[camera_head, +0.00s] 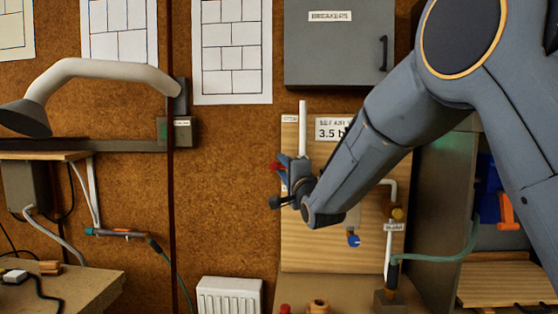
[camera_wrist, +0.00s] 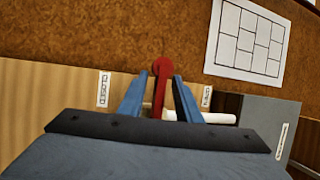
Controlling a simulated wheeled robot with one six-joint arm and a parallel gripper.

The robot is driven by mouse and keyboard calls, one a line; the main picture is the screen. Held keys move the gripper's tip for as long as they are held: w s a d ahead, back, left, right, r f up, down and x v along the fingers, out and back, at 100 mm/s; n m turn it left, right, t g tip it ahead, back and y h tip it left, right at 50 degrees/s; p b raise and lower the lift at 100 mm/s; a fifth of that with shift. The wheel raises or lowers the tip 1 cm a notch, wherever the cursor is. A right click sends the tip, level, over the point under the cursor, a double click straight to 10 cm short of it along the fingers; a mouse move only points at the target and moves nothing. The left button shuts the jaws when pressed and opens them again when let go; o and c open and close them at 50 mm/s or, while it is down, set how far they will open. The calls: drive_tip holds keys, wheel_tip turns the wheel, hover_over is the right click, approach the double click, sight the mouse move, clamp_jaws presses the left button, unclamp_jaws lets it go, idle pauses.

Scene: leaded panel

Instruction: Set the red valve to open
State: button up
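The red valve's handle (camera_wrist: 162,72) stands between my gripper's two blue fingers in the wrist view, with its rounded end just past the fingertips. My gripper (camera_wrist: 160,78) is open around the handle. A gap shows on the handle's left, and the right finger is close beside it; I cannot tell if they touch. A label reading "CLOSED" (camera_wrist: 103,88) is left of the fingers. A second small label (camera_wrist: 206,96) is to their right, too small to read surely. In the head view, red (camera_head: 275,167) shows beside my gripper (camera_head: 283,172); my arm hides most of the valve.
A wooden panel (camera_head: 345,255) carries a white pipe (camera_head: 302,128), a pressure sign (camera_head: 327,128) and a blue knob (camera_head: 353,240). A grey breaker box (camera_head: 335,50) hangs above. A white radiator (camera_head: 229,295) stands below left. A green hose (camera_head: 440,258) runs at right.

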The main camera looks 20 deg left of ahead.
sight(282, 165)
drive_tip(key=shift+p+x, duration=0.75)
drive_tip(key=shift+x, duration=1.55)
clamp_jaws()
